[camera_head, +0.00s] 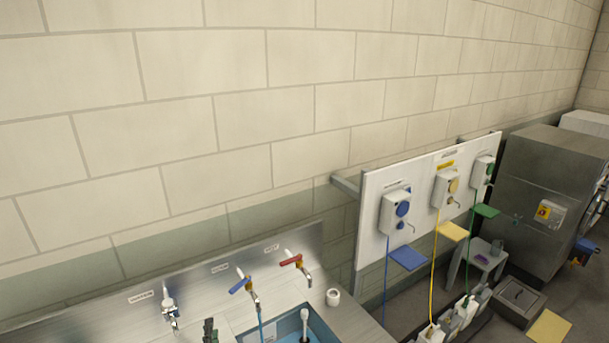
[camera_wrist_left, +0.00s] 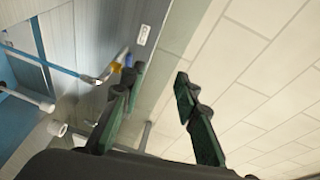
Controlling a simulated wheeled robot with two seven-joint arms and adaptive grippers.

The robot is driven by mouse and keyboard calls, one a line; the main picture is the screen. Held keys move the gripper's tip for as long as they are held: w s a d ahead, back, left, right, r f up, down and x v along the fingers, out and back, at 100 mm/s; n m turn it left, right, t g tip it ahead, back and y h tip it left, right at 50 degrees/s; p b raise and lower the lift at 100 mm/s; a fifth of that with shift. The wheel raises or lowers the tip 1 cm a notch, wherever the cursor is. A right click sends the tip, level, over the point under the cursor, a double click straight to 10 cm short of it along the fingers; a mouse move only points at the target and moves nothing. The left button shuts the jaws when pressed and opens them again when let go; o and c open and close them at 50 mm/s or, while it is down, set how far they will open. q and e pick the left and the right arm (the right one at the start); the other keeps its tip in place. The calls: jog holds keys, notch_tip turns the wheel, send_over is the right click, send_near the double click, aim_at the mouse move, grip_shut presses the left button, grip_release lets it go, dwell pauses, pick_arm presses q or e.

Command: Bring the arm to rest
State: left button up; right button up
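My left gripper (camera_head: 210,331) shows only as a small dark green tip at the bottom edge of the head view, in front of the metal sink unit. In the left wrist view my left gripper (camera_wrist_left: 157,80) has its two green-padded fingers spread wide apart, with nothing between them. Past the gap I see the pale block wall (camera_wrist_left: 240,60). The left finger overlaps the sink panel and a tap with a blue handle. The rest of my left arm is out of the head view. My right gripper is in neither view.
A sink unit (camera_head: 349,325) with a blue basin (camera_head: 270,327) and several taps stands at the bottom. A small white cup (camera_head: 333,297) sits on its rim. A white board (camera_head: 372,222) with dispensers is to its right, then a steel cabinet (camera_head: 540,190). The upper wall is bare.

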pick_arm(q)
jog(key=s+a+f+n+g, duration=0.3)
jog(key=s+a+f+n, duration=0.15)
jog(key=s+f, duration=0.3)
jog(key=s+a+f+n+g, duration=0.4)
jog(key=s+a+f, duration=0.25)
jog(key=s, duration=0.25)
jog(key=s+d+f+n+g+h, duration=0.2)
jog(key=s+f+n+g, duration=0.15)
jog(key=s, duration=0.65)
jog(key=s+d+f+n+g+h, duration=0.15)
jog(key=s+f, duration=0.25)
jog(key=s, duration=0.6)
notch_tip(320, 180, down, 40)
jog(key=s+d+g+b, duration=0.1)
jog(key=s+g+b, duration=0.15)
jog(key=b, duration=0.65)
jog(key=s+f+m+g+b, duration=0.1)
jog(key=s+f+b, duration=0.5)
jog(key=s+f, duration=1.3)
notch_tip(320, 180, down, 4)
jog(key=shift+h, duration=0.35)
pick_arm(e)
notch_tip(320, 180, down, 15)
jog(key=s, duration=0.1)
